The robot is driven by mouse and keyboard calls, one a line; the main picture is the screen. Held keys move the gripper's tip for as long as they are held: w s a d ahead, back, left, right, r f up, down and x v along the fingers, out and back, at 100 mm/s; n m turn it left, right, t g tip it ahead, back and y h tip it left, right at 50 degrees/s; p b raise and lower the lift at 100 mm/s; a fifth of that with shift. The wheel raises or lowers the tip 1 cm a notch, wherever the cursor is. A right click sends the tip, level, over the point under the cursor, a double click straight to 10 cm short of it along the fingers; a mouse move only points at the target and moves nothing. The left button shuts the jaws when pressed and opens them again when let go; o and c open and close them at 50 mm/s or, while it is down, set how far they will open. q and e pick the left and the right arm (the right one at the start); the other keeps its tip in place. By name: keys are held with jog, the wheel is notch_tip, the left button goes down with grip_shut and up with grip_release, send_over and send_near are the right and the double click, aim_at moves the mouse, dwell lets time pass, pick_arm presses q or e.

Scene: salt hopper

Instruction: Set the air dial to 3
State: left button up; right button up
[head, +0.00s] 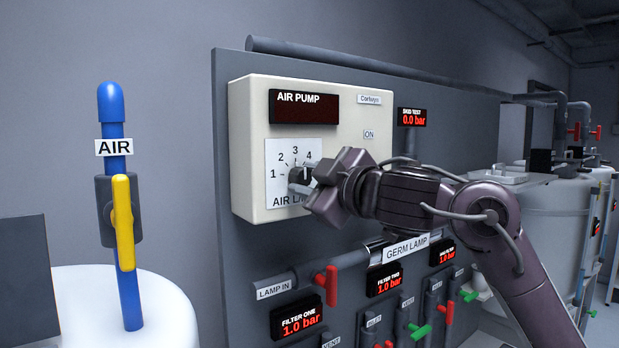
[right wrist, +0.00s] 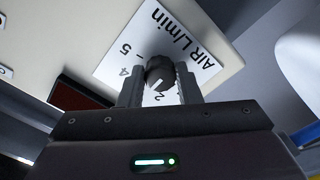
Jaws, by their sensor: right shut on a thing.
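The air dial is a dark round knob (head: 297,176) on a white scale plate (head: 281,151) marked 1 to 5, on the cream air pump box (head: 247,150). My right gripper (head: 303,190) reaches it from the right and covers part of the knob and the 5. In the right wrist view, its two fingers (right wrist: 160,85) are shut on the knob (right wrist: 158,68), one on each side. A white pointer line on the knob faces the 2 side, roughly between 2 and the hidden 3; its exact setting is unclear. My left gripper is not in view.
The pump's display (head: 304,107) is dark. A blue AIR pipe with a yellow valve handle (head: 123,222) stands at left. Below the box are a red lamp-in handle (head: 331,285), the germ lamp tube and filter displays. Open space lies between the blue pipe and the panel.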

jog(key=shift+f, duration=0.1)
dwell(0.4)
jog(key=o, duration=1)
jog(key=b+v, duration=0.3)
jog(key=v, duration=0.5)
jog(key=shift+w+a, duration=0.1)
